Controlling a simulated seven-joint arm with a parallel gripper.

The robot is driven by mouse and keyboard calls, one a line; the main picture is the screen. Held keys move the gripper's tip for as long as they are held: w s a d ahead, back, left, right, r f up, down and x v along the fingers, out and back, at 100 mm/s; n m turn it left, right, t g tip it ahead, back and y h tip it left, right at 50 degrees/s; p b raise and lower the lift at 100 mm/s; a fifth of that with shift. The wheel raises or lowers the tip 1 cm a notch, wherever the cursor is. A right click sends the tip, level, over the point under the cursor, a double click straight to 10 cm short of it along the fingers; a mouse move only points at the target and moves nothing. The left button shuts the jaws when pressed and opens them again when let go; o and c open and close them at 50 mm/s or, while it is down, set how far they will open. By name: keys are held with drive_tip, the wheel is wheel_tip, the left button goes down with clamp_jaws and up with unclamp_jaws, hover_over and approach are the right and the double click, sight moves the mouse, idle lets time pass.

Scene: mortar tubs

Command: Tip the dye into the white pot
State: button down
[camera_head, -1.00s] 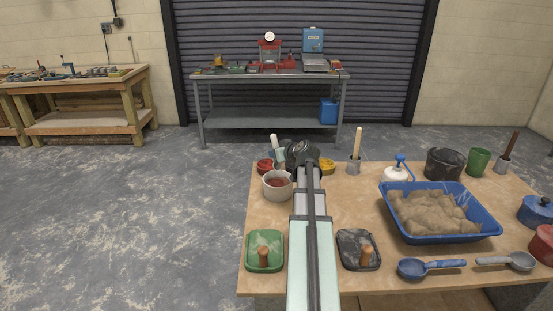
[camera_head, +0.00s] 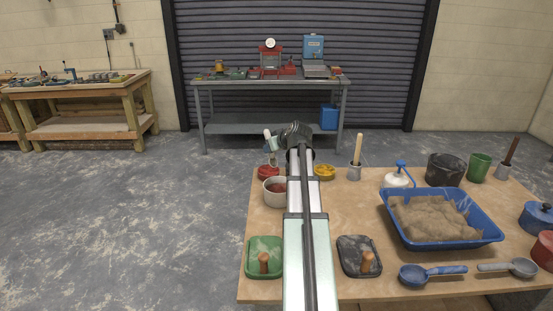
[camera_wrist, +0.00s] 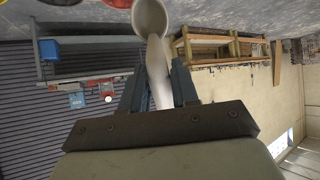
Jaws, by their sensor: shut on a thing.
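The white pot (camera_head: 276,192) stands at the table's left edge, with dark red-brown stuff inside. My gripper (camera_head: 269,145) is above and behind it, partly hidden by my arm. In the wrist view my gripper (camera_wrist: 158,68) is shut on the handle of a white scoop (camera_wrist: 150,18). The scoop's round bowl shows pale grey, and I see no dye on the part in view. In the head view only a pale end of it (camera_head: 267,133) shows. A red dish (camera_head: 268,173) sits behind the pot.
A yellow dish (camera_head: 325,172) and a grey pot with a wooden handle (camera_head: 355,172) stand to the right. Green (camera_head: 263,257) and black (camera_head: 358,256) floats lie in front. A blue tray of mortar (camera_head: 440,243) fills the right.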

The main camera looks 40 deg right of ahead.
sight(270, 133)
drive_tip(key=shift+n+g+y, duration=0.3)
drive_tip(key=shift+g+y, duration=0.1)
drive_tip(key=shift+g, duration=0.3)
drive_tip(key=r, duration=0.1)
drive_tip(key=w+d+r, duration=0.1)
drive_tip(key=w+r, duration=0.1)
drive_tip(key=r, duration=0.1)
drive_tip(key=shift+w+d+r, duration=0.1)
drive_tip(key=shift+w+d, duration=0.05)
drive_tip(key=shift+d, duration=0.05)
drive_tip(key=shift+d+g, duration=0.15)
drive_tip(key=shift+g, duration=0.15)
drive_tip(key=s+f+m+g+y, duration=0.1)
drive_tip(key=s+f+g, duration=0.2)
drive_tip(key=s+g, duration=0.2)
drive_tip(key=a+g, duration=0.1)
drive_tip(key=g, duration=0.2)
drive_tip(key=shift+s+f+g+y, duration=0.25)
drive_tip(key=shift+f+g+y, duration=0.05)
drive_tip(key=shift+f, duration=0.05)
